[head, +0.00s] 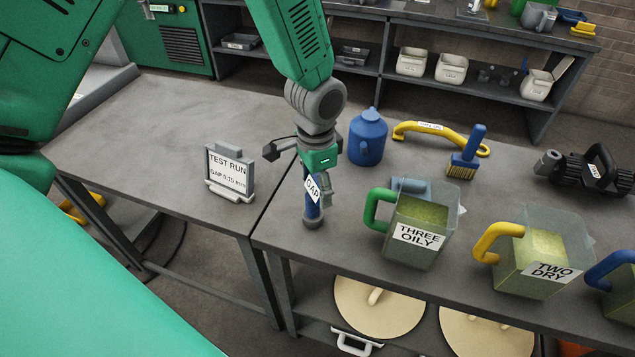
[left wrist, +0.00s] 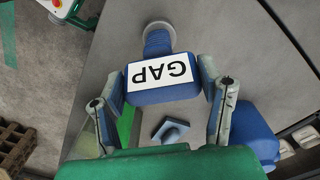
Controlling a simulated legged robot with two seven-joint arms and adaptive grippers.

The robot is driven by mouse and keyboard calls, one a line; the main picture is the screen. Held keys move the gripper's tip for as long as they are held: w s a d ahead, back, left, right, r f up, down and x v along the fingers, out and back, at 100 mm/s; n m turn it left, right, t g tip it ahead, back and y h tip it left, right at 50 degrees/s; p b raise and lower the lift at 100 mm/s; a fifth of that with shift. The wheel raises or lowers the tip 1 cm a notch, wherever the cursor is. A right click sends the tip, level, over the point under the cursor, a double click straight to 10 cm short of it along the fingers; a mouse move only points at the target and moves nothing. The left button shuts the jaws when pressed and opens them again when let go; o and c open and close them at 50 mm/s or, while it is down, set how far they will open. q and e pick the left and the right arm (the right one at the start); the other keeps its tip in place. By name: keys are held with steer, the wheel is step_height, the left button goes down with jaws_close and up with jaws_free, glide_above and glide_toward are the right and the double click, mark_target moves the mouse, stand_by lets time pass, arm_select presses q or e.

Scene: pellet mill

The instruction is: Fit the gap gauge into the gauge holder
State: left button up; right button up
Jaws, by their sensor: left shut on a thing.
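The gap gauge (head: 312,190) is a blue piece with a white GAP label, above the table near its front left corner. It also shows in the left wrist view (left wrist: 163,78), with its blue shaft leading to a round grey end. My left gripper (head: 308,175) is shut on it, with one finger on each side in the left wrist view (left wrist: 163,95). I cannot tell if the grey end touches the table. A small blue-grey block (head: 410,187) with a dark slot (left wrist: 171,130) lies behind the jug marked THREE OILY. I cannot tell whether it is the gauge holder. My right gripper is not in view.
The THREE OILY jug (head: 417,233) and the TWO DRY jug (head: 530,264) stand to the right. A blue can (head: 368,138), a yellow handle (head: 432,128) and a blue brush (head: 468,152) are behind. A TEST RUN sign (head: 229,172) stands on the left table, which is otherwise mostly clear.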

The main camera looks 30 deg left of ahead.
arm_select(q)
steer(key=shift+p, duration=0.35)
stand_by(0.6)
steer(key=o, duration=2.1)
steer(key=shift+r+p, duration=3.25)
steer(key=shift+r, duration=0.3)
steer(key=shift+f, duration=0.1)
